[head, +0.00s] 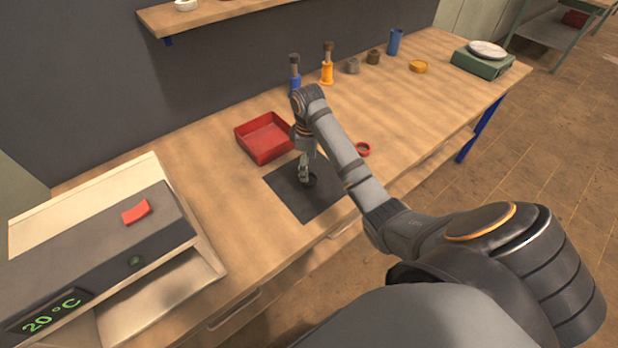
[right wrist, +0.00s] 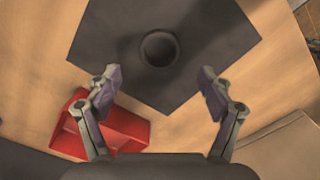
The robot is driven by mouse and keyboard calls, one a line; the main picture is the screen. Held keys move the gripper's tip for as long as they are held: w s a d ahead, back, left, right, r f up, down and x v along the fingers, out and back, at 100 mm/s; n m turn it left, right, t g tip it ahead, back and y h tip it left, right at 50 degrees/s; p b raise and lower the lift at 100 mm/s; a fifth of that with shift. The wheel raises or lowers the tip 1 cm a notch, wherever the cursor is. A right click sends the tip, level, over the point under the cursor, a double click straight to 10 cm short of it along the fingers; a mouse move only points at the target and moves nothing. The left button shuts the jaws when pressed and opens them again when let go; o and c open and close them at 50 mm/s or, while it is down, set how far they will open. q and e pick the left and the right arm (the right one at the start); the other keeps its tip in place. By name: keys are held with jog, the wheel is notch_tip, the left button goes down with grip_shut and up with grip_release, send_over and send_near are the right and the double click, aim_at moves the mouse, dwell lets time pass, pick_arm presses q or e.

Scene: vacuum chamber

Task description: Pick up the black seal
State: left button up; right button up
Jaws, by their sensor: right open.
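The black seal (right wrist: 159,49) is a dark ring lying flat on a dark square mat (right wrist: 118,20), seen in the right wrist view. In the head view the seal (head: 311,181) is small and partly hidden by my gripper. My right gripper (head: 305,180) is over the mat, close to the seal. In the right wrist view the right gripper (right wrist: 160,84) is open, its fingers spread wide with nothing between them. The seal appears just beyond the fingertips, centred between them. My left gripper is not in view.
A red tray (head: 243,131) stands behind the mat. A red ring (head: 362,149) lies to its right. A blue bottle (head: 294,80), an orange bottle (head: 327,70) and a green scale (head: 478,66) stand farther back. A machine with a temperature display (head: 60,310) is at left.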

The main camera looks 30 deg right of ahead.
aim_at(309, 182)
jog(key=shift+f, duration=0.15)
notch_tip(309, 182, down, 5)
jog(key=b, duration=0.4)
jog(key=shift+s+d, duration=0.1)
jog(key=shift+c, duration=0.3)
jog(key=c, duration=0.9)
